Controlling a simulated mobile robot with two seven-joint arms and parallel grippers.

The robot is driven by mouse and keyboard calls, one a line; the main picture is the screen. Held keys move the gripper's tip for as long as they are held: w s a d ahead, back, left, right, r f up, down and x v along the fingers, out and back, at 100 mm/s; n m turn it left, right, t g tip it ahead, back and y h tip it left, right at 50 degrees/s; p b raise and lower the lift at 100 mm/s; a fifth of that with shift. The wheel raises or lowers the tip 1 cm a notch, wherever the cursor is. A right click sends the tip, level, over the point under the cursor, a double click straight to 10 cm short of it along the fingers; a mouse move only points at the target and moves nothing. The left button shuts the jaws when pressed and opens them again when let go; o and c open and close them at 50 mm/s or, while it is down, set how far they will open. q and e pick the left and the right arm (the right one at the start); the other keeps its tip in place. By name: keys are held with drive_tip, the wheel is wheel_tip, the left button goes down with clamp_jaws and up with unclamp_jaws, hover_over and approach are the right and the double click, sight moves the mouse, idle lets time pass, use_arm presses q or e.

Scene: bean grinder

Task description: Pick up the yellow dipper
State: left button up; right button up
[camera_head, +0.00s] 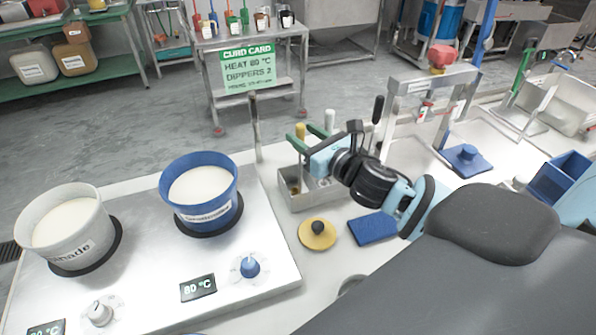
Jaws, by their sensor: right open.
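The yellow dipper shows as a short yellow handle top (300,129) above a metal holder (297,201); its lower part is hidden. My right gripper (299,133) reaches in from the right over the holder. Its two green fingers are apart, one on each side of the yellow handle; I cannot tell whether they touch it. A white handle (330,119) and a black handle (377,108) stand close by. My left gripper is not in view.
A white pot (50,212) and a blue pot (181,214) of white liquid stand on the hotplate at left. A yellow disc with a black knob (318,234) and a blue block (373,227) lie in front of the holder. A metal frame (435,80) stands behind right.

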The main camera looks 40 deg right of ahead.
drive_tip(key=shift+w+a, duration=0.1)
drive_tip(key=shift+w, duration=1.05)
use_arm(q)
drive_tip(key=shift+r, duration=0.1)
use_arm(e)
drive_tip(key=shift+c, duration=0.3)
clamp_jaws()
